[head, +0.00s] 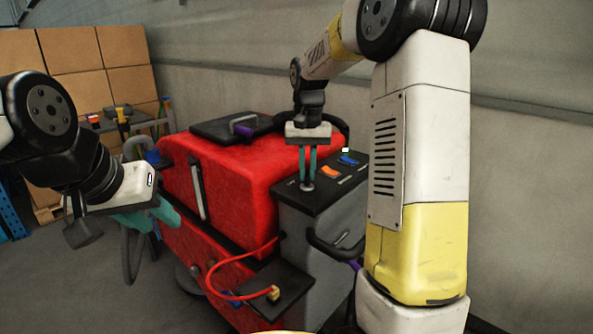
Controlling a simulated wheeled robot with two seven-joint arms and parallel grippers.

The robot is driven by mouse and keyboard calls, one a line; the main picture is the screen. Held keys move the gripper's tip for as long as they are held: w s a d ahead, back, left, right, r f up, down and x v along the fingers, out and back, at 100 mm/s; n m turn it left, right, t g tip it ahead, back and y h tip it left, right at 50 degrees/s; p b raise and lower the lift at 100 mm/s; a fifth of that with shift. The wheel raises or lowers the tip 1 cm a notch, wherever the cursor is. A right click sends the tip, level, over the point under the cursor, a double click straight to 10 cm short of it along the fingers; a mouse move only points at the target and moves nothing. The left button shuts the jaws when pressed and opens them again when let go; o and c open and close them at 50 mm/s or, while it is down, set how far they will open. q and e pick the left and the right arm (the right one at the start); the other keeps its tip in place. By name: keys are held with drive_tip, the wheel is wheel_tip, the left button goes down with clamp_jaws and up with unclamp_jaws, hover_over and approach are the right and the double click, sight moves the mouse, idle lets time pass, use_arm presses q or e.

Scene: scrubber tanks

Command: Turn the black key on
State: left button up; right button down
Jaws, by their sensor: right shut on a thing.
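The red scrubber machine (225,175) stands in the middle of the head view, with a dark control panel (330,192) on top of its grey rear housing. My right gripper (308,184) points down over the left part of this panel. Its two teal fingers are close together around a small greyish piece at the panel surface, where the key sits. The black key itself is mostly hidden between the fingertips, and its turn angle cannot be made out. My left gripper (150,214) hangs left of the machine, away from the panel; its finger gap is unclear.
An orange switch (328,171) and a blue switch (348,160) sit right of my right fingers. A red cable (225,294) runs to a yellow plug (273,293) on a lower ledge. Cardboard boxes (75,65) stand back left. A wall runs behind the machine.

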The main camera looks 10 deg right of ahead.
sight(307, 173)
drive_tip(key=shift+m, duration=0.9)
drive_tip(key=c, duration=1.5)
unclamp_jaws()
drive_tip(key=shift+o, duration=0.2)
wheel_tip(307, 173, up, 7)
drive_tip(key=shift+f, duration=0.1)
drive_tip(key=shift+r, duration=0.55)
drive_tip(key=shift+s, duration=0.1)
